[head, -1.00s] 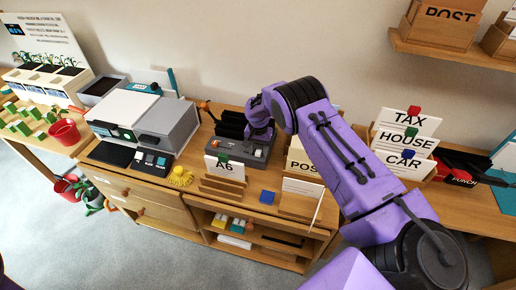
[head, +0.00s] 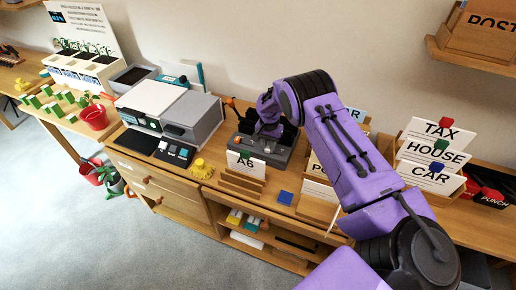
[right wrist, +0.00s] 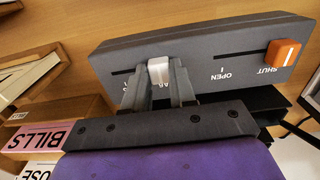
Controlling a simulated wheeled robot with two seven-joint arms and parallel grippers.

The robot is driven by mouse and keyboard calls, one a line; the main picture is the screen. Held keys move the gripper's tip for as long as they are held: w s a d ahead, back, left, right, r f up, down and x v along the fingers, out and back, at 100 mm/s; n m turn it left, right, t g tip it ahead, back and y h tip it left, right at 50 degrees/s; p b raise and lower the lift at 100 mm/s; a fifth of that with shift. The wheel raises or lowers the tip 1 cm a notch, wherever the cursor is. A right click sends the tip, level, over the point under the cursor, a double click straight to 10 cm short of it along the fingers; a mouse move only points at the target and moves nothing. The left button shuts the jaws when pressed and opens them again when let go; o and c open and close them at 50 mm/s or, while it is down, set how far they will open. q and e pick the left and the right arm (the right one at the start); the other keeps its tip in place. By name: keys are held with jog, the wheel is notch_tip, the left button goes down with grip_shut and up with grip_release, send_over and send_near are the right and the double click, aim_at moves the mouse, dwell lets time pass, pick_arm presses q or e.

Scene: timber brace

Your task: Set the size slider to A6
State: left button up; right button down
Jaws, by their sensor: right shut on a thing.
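The dark grey device (head: 262,150) with the size slider stands on the wooden desk, in the middle of the head view. In the right wrist view its top panel (right wrist: 200,50) shows a slot with a white slider knob (right wrist: 158,68). My right gripper (right wrist: 157,88) is shut on this white knob, one finger on each side. An upside-down label that looks like A6 lies just by the knob, partly hidden by the fingers. In the head view my right gripper (head: 268,130) reaches down onto the device, and the knob is hidden there. My left gripper is not in view.
An orange knob (right wrist: 283,53) sits at the SHUT end of a second slot. A card marked A6 (head: 245,164) stands in a wooden holder in front of the device.

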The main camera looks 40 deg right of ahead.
aim_at(267, 148)
jog(key=shift+r, duration=0.1)
jog(key=c, duration=0.9)
grip_release()
jog(key=shift+w+a, duration=0.2)
notch_tip(267, 148, up, 10)
jog(key=shift+r+b, duration=0.2)
jog(key=shift+b, duration=0.8)
jog(key=shift+r, duration=0.1)
